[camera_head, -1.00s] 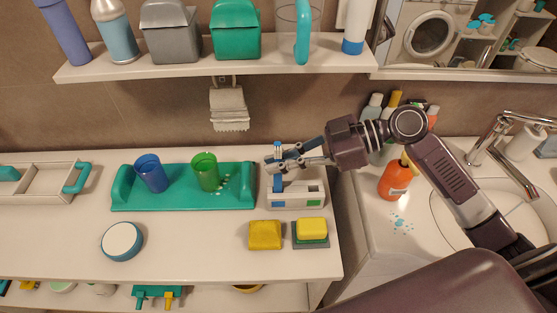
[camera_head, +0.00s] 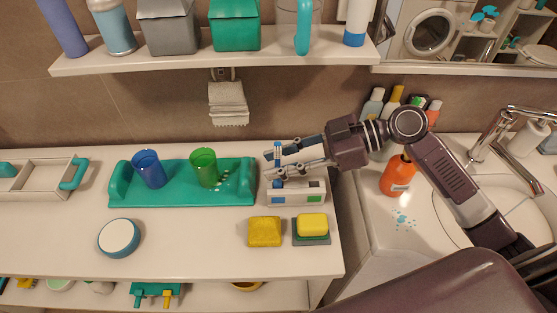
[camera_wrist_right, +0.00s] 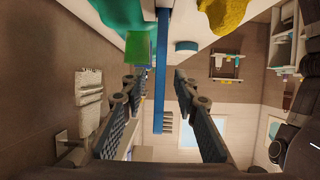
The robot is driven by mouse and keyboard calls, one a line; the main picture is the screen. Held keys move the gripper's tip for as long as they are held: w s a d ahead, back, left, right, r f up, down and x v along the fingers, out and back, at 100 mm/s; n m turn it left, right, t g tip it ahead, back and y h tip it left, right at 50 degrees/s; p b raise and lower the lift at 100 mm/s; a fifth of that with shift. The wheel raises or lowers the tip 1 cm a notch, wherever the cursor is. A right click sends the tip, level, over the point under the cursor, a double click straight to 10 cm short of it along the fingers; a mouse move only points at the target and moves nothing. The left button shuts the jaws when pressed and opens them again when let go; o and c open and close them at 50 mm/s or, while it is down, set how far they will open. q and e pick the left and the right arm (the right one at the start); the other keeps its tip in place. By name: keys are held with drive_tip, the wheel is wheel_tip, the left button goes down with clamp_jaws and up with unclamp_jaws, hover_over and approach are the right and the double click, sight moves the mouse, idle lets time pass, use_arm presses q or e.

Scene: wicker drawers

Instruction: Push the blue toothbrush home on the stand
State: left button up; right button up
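The blue toothbrush (camera_head: 277,152) stands upright at the left end of the white stand (camera_head: 313,198), which has green and blue patches on its front. Its lower end is at the stand; how deep it sits cannot be told. My right gripper (camera_head: 270,167) reaches in from the right above the stand, its fingers on either side of the toothbrush. In the right wrist view, the toothbrush (camera_wrist_right: 161,75) runs between the spread fingers of the gripper (camera_wrist_right: 155,82), with gaps visible on both sides. My left gripper is not in view.
Left of the stand is a teal tray (camera_head: 235,188) with a blue cup (camera_head: 149,170) and green cup (camera_head: 204,168). A yellow sponge (camera_head: 264,232) and a yellow-green sponge on a dish (camera_head: 312,226) lie in front. A shelf (camera_head: 215,57) hangs above.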

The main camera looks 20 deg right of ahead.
drive_tip(key=v, duration=1.2)
drive_tip(key=shift+r, duration=0.1)
